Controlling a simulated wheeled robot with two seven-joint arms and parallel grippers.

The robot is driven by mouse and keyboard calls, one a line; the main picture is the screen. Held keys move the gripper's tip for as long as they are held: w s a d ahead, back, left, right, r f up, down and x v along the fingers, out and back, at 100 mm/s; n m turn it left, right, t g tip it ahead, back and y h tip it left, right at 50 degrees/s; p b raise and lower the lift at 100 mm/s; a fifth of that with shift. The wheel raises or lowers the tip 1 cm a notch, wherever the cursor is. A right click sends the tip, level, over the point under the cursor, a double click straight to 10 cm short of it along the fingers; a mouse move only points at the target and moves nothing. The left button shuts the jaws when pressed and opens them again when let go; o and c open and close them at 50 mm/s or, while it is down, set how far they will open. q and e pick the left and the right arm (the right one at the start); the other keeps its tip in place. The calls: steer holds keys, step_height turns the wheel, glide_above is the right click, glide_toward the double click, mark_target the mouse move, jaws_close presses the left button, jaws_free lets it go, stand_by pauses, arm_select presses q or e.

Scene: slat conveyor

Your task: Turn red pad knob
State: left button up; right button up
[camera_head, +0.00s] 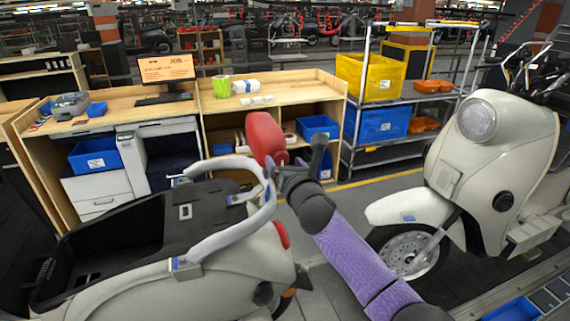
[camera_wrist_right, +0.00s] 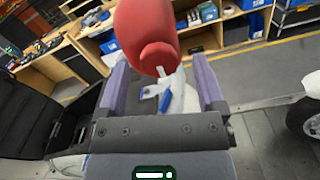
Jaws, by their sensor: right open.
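The red pad (camera_head: 264,137) stands upright at the rear rail of the cream scooter on the left. It also shows in the right wrist view (camera_wrist_right: 145,25), with a round red knob-like end (camera_wrist_right: 158,57) at its lower side. My right gripper (camera_head: 277,172) is just below the pad in the head view and partly hides its mount. In the wrist view my right gripper (camera_wrist_right: 158,88) is open, its two purple fingers on either side of the space below the pad. A small white and blue part (camera_wrist_right: 163,95) shows between the fingers. I cannot tell if anything touches.
The scooter's pale grab rail (camera_head: 235,222) curves close to my right gripper. A second cream scooter (camera_head: 490,150) stands at right. A wooden workbench (camera_head: 300,85) and a shelf with a yellow bin (camera_head: 370,76) are behind. Floor is clear between the scooters.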

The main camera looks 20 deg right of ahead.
steer(key=shift+w+a, duration=0.1)
steer(key=shift+w, duration=0.2)
jaws_close()
